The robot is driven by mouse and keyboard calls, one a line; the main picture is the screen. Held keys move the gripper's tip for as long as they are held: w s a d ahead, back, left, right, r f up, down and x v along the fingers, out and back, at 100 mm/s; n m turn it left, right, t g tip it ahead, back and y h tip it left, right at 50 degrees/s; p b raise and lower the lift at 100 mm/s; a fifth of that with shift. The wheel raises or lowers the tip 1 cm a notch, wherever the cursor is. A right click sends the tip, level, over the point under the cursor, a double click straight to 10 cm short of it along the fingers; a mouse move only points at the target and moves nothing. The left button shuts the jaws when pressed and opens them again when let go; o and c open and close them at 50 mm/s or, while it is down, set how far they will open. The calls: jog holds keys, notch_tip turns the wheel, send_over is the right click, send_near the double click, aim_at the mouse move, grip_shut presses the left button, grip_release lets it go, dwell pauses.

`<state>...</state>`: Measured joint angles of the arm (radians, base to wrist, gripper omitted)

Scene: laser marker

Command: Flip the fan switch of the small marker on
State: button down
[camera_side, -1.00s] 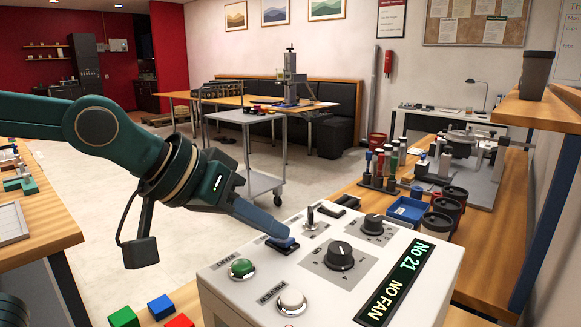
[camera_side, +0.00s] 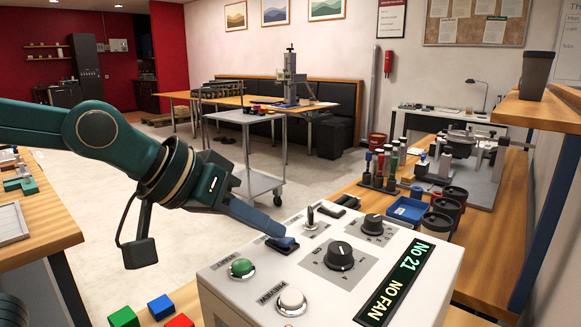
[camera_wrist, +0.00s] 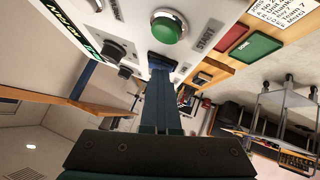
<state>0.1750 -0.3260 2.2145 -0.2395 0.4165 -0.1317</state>
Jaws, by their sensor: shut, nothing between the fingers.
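The small marker's control box (camera_side: 235,272) has a white sloped panel, with a lit display (camera_side: 396,282) reading "No 21 NO FAN". My gripper (camera_side: 288,242) is shut and empty, its blue fingertips at a black rocker switch (camera_side: 276,247) on the panel's far left edge. I cannot tell whether they press it or hover just over it. The fingertips hide part of this rocker and its label. In the wrist view my fingers (camera_wrist: 161,85) reach the panel beside the green button (camera_wrist: 168,27). A metal toggle (camera_side: 311,216) and another black rocker (camera_side: 346,201) sit farther back.
The panel also carries a green button (camera_side: 242,267), a white button (camera_side: 291,300) and black knobs (camera_side: 339,255) (camera_side: 373,223). Cups (camera_side: 437,224) and a blue tray (camera_side: 408,210) stand behind to the right.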

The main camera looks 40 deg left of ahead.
jog(key=shift+s+a+f, duration=0.15)
jog(key=shift+a+f, duration=0.05)
jog(key=shift+f, duration=0.25)
jog(key=r, duration=0.2)
jog(key=a+r, duration=0.1)
jog(key=r, duration=0.1)
jog(key=shift+w+r, duration=0.2)
jog(key=v, duration=1)
jog(key=shift+r, duration=0.25)
jog(key=shift+w+d+r, duration=0.1)
jog(key=shift+d+r, duration=0.1)
jog(key=shift+d, duration=0.3)
jog(key=shift+w+f, duration=0.1)
